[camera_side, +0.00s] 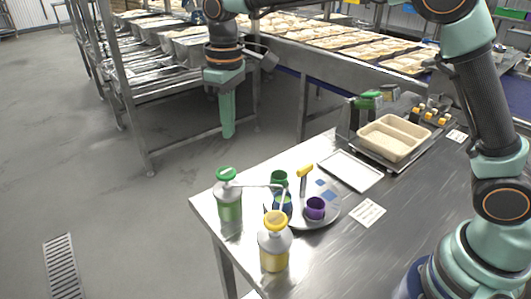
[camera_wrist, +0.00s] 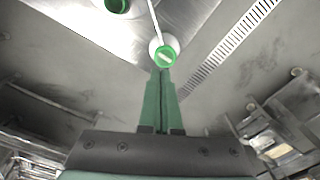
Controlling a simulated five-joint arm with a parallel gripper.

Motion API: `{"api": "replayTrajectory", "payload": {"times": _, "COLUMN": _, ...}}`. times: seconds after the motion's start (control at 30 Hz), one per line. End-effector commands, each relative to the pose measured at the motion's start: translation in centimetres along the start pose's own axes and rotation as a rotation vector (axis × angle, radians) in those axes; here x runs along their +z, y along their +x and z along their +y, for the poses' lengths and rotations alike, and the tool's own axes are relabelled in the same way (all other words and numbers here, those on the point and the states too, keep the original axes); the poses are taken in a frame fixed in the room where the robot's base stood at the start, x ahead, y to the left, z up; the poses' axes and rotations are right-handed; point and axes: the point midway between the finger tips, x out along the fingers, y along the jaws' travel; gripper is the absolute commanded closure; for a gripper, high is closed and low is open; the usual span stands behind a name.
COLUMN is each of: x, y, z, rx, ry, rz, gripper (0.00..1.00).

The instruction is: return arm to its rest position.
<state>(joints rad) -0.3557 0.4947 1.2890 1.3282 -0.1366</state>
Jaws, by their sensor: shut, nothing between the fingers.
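My gripper (camera_side: 228,133) hangs pointing down in the side view, out past the table's back-left edge and above the grey floor. Its green fingers are together and hold nothing. The wrist view shows the same closed fingers (camera_wrist: 162,72). Their tips overlap the picture of a green-capped pump bottle (camera_wrist: 166,54); I cannot judge the distance there. In the side view the gripper is clear of that bottle (camera_side: 229,200).
A yellow-capped bottle (camera_side: 274,249), a round plate (camera_side: 324,218) with a purple cup (camera_side: 315,208), a white tray (camera_side: 350,171) and a two-compartment beige container (camera_side: 394,138) stand on the steel table (camera_side: 400,215). A metal rack (camera_side: 125,85) stands behind the gripper.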

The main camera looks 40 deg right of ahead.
Motion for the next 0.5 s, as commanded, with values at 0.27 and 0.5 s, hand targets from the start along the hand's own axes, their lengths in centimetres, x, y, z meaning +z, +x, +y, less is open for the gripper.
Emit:
{"api": "replayTrajectory", "payload": {"times": 0.27, "x": 6.2, "y": -4.5, "z": 3.6, "rx": 0.025, "ry": 0.139, "rz": 0.131, "gripper": 1.0}}
{"api": "replayTrajectory", "payload": {"times": 0.5, "x": 12.4, "y": -6.1, "z": 5.6, "rx": 0.054, "ry": 0.261, "rz": 0.243, "gripper": 1.0}}
